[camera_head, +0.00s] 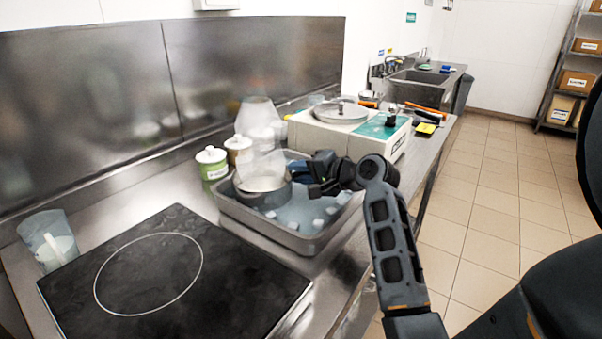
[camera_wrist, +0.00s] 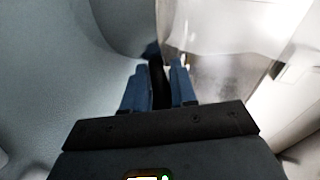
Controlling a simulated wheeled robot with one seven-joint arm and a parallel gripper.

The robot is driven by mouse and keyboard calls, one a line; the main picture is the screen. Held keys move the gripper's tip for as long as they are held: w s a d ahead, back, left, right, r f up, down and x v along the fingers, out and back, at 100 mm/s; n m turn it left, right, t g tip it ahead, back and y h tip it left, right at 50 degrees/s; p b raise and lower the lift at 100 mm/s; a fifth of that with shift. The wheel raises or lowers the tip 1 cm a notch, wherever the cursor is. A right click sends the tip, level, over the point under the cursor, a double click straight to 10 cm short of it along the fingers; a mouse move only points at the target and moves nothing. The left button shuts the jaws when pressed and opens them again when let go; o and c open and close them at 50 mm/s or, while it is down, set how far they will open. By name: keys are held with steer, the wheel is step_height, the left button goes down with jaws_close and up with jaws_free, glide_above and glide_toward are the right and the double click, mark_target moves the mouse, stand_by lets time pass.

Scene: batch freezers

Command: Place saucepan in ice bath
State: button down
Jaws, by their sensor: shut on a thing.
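The saucepan (camera_head: 262,192) is a dark round pan in the ice bath, a grey rectangular tray (camera_head: 303,240) with pale ice cubes in bluish water. Whitish steam rises from the pan. The pan sits towards the tray's left side and looks upright; I cannot tell if it rests on the bottom. My gripper (camera_head: 313,178) reaches in from the right at the pan's right side, shut on its dark handle (camera_wrist: 158,80). In the wrist view, the blue fingers (camera_wrist: 160,85) are close together around the handle, and the pan's body is blurred by steam.
A black cooktop (camera_head: 165,270) is in front left, with a clear measuring jug (camera_head: 50,240) beside it. Lidded jars (camera_head: 212,163) stand behind the tray. A white machine (camera_head: 350,130) with a round lid stands behind right. A sink (camera_head: 415,90) is farther back. Floor is clear at right.

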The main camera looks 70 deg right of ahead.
stand_by(0.3)
steer(key=c, duration=0.9)
jaws_free()
steer(key=shift+f, duration=0.2)
steer(key=shift+r, duration=0.1)
steer(key=shift+s+r, duration=0.1)
steer(key=shift+s, duration=0.15)
steer(key=v, duration=1.1)
steer(key=shift+s+a, duration=0.15)
steer(key=shift+s, duration=0.15)
